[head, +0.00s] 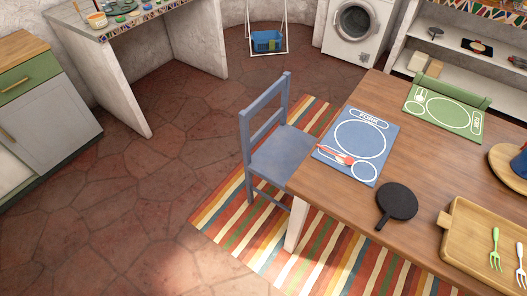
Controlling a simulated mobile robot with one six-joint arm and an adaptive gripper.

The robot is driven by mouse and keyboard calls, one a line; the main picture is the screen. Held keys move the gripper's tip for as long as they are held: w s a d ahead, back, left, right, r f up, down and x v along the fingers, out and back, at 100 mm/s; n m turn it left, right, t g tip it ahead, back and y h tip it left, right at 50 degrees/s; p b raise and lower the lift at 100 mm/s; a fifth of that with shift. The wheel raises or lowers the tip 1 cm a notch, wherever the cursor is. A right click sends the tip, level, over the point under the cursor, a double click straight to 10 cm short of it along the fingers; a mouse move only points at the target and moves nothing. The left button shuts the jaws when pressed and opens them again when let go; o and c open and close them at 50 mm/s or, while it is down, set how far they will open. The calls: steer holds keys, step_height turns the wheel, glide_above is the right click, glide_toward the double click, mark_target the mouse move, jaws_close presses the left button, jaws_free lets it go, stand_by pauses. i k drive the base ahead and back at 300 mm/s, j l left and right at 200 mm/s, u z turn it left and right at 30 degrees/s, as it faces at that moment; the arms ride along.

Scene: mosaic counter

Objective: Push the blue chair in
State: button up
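The blue chair (278,156) stands at the left end of the wooden table (293,181). Its backrest (265,119) faces left, away from the table. The front of its seat reaches the table's edge, and part of the seat and legs is hidden by the tabletop. The backrest stands clear of the edge, with much of the seat showing between them. My gripper is not in view.
A striped rug (232,219) lies under the chair and table. Tiled floor (150,180) is open to the left. A grey cabinet (55,125) and a mosaic counter (135,90) stand at left. A blue placemat (335,140) and dark pan (397,201) lie on the table.

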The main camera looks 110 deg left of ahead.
mark_target(276, 160)
steer(key=u, duration=3.3)
steer(key=i+j+z, duration=0.15)
steer(key=i+j, duration=0.25)
steer(key=i+j+z, duration=0.1)
steer(key=i+j, duration=0.25)
steer(key=i+j+z, duration=0.15)
steer(key=i+j, duration=0.2)
steer(key=j, duration=0.15)
steer(key=i+j+z, duration=0.1)
steer(key=i+j, duration=0.25)
steer(key=j, duration=0.15)
steer(key=i+j+z, duration=0.15)
steer(key=i+j, duration=0.15)
steer(key=j, duration=0.2)
steer(key=i+j+z, duration=0.1)
steer(key=i+j, duration=0.15)
steer(key=j, duration=0.3)
steer(key=i+j+z, duration=0.15)
steer(key=j, duration=0.4)
steer(key=i+j+z, duration=0.1)
steer(key=i+j, duration=0.25)
steer(key=j, duration=0.25)
